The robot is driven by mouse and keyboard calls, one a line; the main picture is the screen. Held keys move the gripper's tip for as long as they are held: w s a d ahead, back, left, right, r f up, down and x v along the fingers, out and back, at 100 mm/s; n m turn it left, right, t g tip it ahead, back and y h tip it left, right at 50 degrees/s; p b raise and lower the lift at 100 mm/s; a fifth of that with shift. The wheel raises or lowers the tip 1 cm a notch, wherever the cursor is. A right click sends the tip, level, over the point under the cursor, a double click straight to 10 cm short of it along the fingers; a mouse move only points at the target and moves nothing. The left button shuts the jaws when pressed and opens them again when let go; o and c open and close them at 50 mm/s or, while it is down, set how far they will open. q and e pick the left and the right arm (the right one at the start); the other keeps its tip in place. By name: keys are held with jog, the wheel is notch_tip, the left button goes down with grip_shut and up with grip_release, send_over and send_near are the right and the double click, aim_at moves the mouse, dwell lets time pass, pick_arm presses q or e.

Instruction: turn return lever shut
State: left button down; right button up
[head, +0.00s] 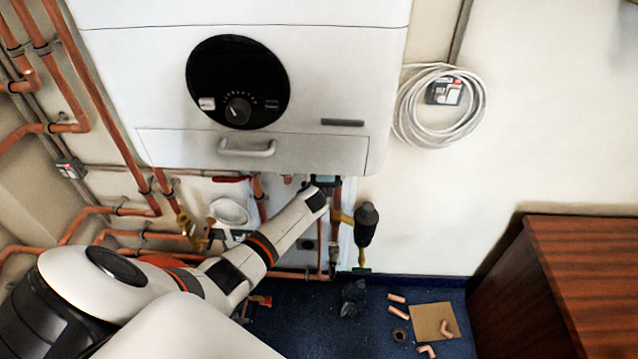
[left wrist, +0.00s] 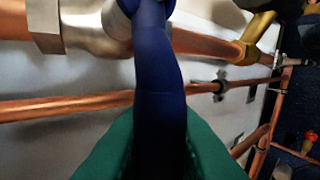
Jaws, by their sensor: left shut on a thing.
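The return lever (left wrist: 158,75) is a long blue handle in the left wrist view. It runs down from a silver valve body (left wrist: 95,25) on a copper pipe. My left gripper (left wrist: 150,130), with green fingers, is shut on the lower part of this handle, one finger on each side. The handle's lower end is hidden between the fingers. In the head view my left gripper (head: 322,190) is just under the boiler's bottom edge, and the lever cannot be made out there. My right gripper is not in view.
The white boiler (head: 330,80) hangs directly above my left gripper. A red lever (head: 230,179) sits left of it, and a dark cylinder on a brass fitting (head: 366,225) right of it. Copper pipes crowd the left. A wooden cabinet (head: 580,275) stands right; loose copper fittings (head: 397,298) lie on the blue floor.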

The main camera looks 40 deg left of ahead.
pick_arm(q)
jog(key=shift+a+r+m, duration=0.1)
jog(key=shift+r+m, duration=0.2)
dwell(0.4)
jog(key=c, duration=1.3)
grip_release()
jog(key=shift+c, duration=0.2)
jog(key=v, duration=1.2)
jog(key=shift+d+p, duration=0.25)
jog(key=shift+p, duration=0.05)
jog(key=shift+w, duration=0.15)
